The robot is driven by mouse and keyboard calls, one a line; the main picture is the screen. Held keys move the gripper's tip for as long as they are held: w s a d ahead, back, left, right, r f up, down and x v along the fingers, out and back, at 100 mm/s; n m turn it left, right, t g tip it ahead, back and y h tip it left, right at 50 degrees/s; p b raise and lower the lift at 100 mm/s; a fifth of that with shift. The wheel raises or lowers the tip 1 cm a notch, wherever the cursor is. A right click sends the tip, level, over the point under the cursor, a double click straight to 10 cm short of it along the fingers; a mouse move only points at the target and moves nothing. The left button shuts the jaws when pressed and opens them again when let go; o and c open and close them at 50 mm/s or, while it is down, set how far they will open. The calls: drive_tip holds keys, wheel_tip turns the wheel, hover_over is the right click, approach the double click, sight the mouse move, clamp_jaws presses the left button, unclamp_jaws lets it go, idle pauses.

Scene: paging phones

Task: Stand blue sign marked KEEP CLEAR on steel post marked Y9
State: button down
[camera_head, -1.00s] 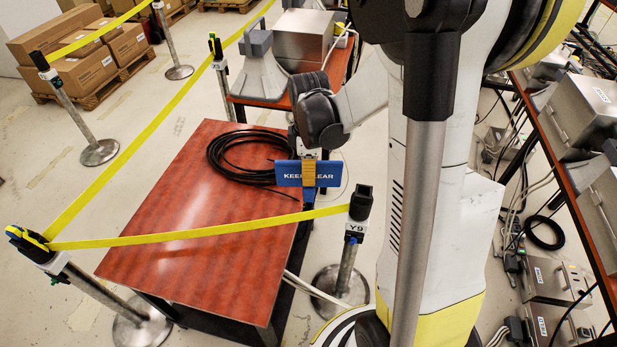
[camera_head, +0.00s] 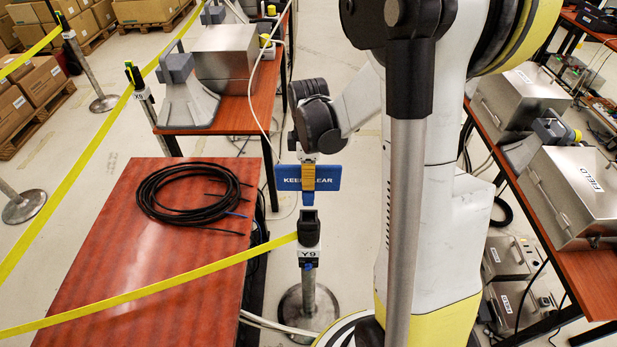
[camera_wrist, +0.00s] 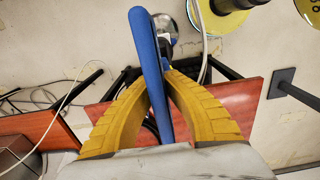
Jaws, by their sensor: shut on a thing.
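The blue KEEP CLEAR sign (camera_head: 326,178) is upright and level in the head view, its lettering partly covered by a yellow finger. My gripper (camera_head: 308,178) is shut on the sign at its middle. In the wrist view the yellow fingers of my gripper (camera_wrist: 153,85) pinch both faces of the thin blue sign (camera_wrist: 150,60), seen edge-on. The steel post marked Y9 (camera_head: 308,272) stands upright with a black top. In the head view its top lies straight below the sign, close to its short lower stem; I cannot tell the gap in depth.
A yellow belt (camera_head: 170,290) runs left from the Y9 post across a red-brown table (camera_head: 150,265) with a coiled black cable (camera_head: 190,195). Another post (camera_head: 145,105) stands behind. Tables with steel boxes (camera_head: 225,58) are at the back and right (camera_head: 570,190).

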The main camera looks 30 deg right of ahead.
sight(309, 203)
drive_tip(key=shift+f+b, duration=3.4)
drive_tip(key=shift+f, duration=0.9)
drive_tip(key=shift+f+b, duration=0.55)
drive_tip(key=shift+b, duration=0.2)
drive_tip(key=c, duration=1.9)
unclamp_jaws()
drive_tip(key=shift+c, duration=0.2)
drive_tip(key=shift+o, duration=0.4)
drive_tip(key=shift+r+p, duration=3.95)
drive_tip(key=shift+r, duration=1.6)
